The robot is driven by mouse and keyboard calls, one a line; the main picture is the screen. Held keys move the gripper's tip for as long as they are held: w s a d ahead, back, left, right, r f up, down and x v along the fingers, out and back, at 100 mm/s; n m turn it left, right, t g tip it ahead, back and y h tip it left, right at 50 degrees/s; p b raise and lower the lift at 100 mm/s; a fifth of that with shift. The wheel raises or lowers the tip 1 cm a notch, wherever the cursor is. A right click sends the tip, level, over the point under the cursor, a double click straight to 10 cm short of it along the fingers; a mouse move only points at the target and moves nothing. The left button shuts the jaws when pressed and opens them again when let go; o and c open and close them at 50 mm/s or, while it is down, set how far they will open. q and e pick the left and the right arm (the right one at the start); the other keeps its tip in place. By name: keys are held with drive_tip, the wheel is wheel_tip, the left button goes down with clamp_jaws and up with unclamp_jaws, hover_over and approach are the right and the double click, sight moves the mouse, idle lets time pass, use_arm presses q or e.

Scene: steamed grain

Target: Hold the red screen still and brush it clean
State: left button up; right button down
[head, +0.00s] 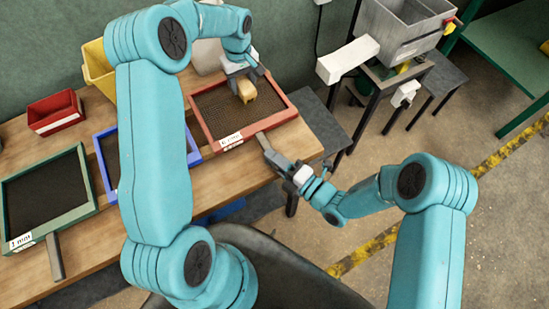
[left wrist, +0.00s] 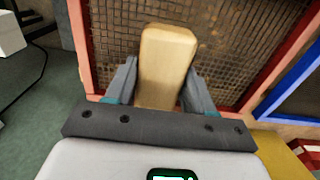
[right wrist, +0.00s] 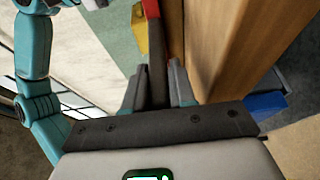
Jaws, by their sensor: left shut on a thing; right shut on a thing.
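The red screen (head: 272,118) lies on the table's right end, a red frame around brown mesh. It also shows in the left wrist view (left wrist: 78,40). My left gripper (head: 243,80) is shut on the brush (head: 247,93), a pale wooden block also seen in the left wrist view (left wrist: 166,62). The brush is over the mesh near the far side; its bristles are hidden and I cannot tell whether they touch. My right gripper (head: 270,153) is shut on the screen's grey handle (head: 262,141) at the near edge. The handle looks dark in the right wrist view (right wrist: 158,75).
A blue-framed screen (head: 107,160) and a green-framed screen (head: 88,180) lie to the left on the wooden table (head: 95,240). A red bin (head: 55,112) and a yellow bin (head: 97,68) stand behind. A grey hopper machine (head: 400,30) stands right of the table.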

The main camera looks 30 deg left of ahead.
sight(261, 86)
use_arm(q)
drive_tip(key=shift+w+d, duration=0.3)
drive_tip(key=shift+w, duration=0.3)
drive_tip(key=shift+w+d, duration=0.25)
drive_tip(key=shift+w, duration=0.3)
drive_tip(key=shift+w+d+f, duration=0.1)
drive_tip(key=shift+w+d, duration=0.3)
drive_tip(key=shift+w, duration=0.3)
drive_tip(key=shift+w+d, duration=0.4)
drive_tip(key=shift+w, duration=0.3)
drive_tip(key=shift+r, duration=2.55)
drive_tip(key=shift+s+a+f, duration=0.3)
drive_tip(key=shift+s, duration=2.85)
drive_tip(key=shift+s+a+f, duration=0.25)
drive_tip(key=shift+s+f, duration=0.1)
drive_tip(key=shift+s, duration=2.8)
drive_tip(key=shift+s+a+f, duration=0.3)
drive_tip(key=shift+s, duration=2.85)
